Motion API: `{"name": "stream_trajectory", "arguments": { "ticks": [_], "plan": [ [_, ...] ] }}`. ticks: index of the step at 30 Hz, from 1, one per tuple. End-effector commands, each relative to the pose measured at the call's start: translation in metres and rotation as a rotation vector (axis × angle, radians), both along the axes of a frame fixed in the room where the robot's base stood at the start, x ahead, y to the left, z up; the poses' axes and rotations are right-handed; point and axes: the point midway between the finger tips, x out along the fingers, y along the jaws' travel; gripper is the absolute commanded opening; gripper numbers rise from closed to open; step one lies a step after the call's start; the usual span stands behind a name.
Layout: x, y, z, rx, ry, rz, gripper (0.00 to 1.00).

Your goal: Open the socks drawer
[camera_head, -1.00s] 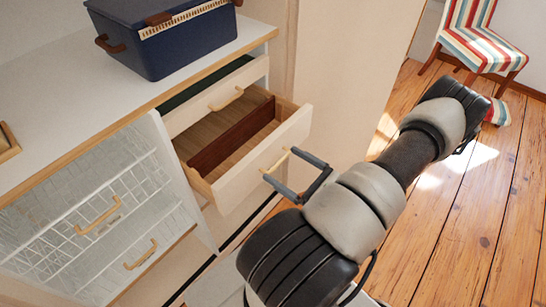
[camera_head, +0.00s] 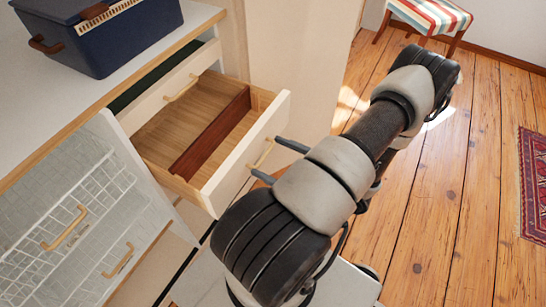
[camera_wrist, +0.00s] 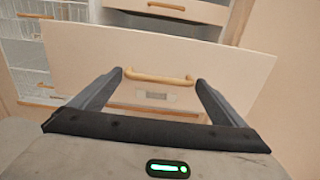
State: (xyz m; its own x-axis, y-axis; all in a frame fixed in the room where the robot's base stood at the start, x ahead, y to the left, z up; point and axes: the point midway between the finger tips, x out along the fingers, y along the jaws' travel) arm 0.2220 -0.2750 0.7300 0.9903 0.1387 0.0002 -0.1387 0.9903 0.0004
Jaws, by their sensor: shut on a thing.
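The pulled-out drawer (camera_head: 240,160) is pale, with a wooden floor and a dark brown divider (camera_head: 210,132); its inside looks empty apart from this. Its light wooden bar handle (camera_head: 262,153) also shows in the wrist view (camera_wrist: 158,78). My gripper (camera_head: 266,158) is at this handle, its fingers at the handle's two ends, shut on it. In the wrist view my gripper (camera_wrist: 159,80) spans the handle in front of the drawer front (camera_wrist: 230,65). A small label (camera_wrist: 153,95) below the handle is too small to read.
White wire-basket drawers (camera_head: 70,225) stand at left. A dark blue box (camera_head: 110,40) sits on the cabinet top. A striped chair (camera_head: 430,15) and red rug (camera_head: 535,185) lie beyond; the wooden floor (camera_head: 460,220) between is clear.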

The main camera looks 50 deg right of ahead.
Motion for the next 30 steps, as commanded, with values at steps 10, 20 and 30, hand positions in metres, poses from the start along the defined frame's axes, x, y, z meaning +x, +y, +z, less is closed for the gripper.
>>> {"name": "stream_trajectory", "arguments": {
  "ticks": [10,20,30],
  "plan": [
    [-0.001,0.000,0.000,0.000,0.001,-0.001,1.00],
    [-0.048,-0.008,0.000,-0.002,0.003,-0.004,1.00],
    [-0.130,-0.019,-0.001,-0.002,0.004,-0.004,1.00]
  ]
}}
